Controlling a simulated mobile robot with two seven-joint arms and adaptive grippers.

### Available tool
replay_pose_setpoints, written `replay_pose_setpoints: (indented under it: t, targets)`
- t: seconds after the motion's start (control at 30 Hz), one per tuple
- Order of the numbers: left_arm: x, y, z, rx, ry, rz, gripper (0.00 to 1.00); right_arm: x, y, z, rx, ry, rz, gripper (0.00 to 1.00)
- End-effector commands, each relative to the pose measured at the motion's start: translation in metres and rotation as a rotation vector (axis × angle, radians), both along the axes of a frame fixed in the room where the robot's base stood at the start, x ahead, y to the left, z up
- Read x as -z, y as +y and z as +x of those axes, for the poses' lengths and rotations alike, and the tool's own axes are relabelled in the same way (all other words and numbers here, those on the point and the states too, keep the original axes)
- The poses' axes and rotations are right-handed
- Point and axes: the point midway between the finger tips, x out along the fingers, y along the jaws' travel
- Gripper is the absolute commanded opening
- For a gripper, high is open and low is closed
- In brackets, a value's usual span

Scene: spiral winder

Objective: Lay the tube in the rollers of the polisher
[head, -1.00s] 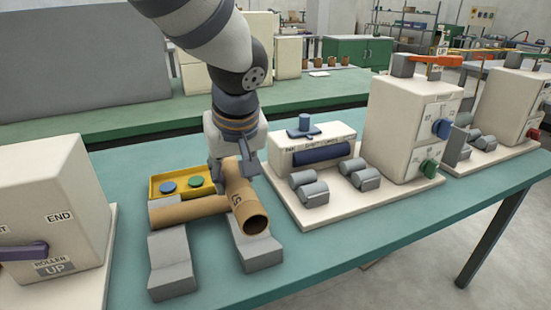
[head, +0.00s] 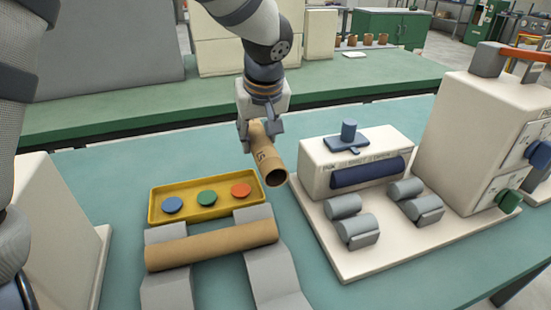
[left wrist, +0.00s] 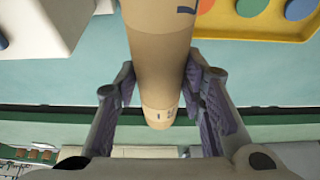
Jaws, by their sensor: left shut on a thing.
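My left gripper (head: 259,125) is shut on a brown cardboard tube (head: 268,163). It also shows in the left wrist view (left wrist: 158,95), with the tube (left wrist: 160,50) between its fingers. The tube is held above the table, with its open end toward the camera. It is left of the polisher (head: 345,262) and apart from its rollers. The polisher has a pale base with grey rollers (head: 350,220) in pairs, a second pair (head: 415,200) to the right, and a dark blue roller (head: 367,173) behind them. The rollers hold no tube. My right gripper is not in view.
A second cardboard tube (head: 212,245) lies across two grey supports (head: 272,275). A yellow tray (head: 222,194) with blue, green and orange discs sits behind it. A tall pale control box (head: 480,130) stands at the polisher's right. Teal table (head: 110,170) is clear at the back left.

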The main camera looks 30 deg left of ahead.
Motion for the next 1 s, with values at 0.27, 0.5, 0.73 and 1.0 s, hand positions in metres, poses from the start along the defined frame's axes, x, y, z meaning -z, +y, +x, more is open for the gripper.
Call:
replay_pose_setpoints:
  t: [0.27,0.5,0.73,1.0]
  targets:
    - [0.058,0.029,0.051,0.0,0.017,-0.001,0.04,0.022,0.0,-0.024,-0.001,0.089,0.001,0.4]
    - [0.077,0.039,0.068,0.0,0.009,0.0,0.04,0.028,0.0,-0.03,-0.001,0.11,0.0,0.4]
    - [0.106,0.039,0.069,0.001,0.003,0.001,0.04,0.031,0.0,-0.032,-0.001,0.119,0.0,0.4]
    - [0.107,0.04,0.069,0.0,0.002,0.002,0.04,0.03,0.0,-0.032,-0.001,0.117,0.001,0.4]
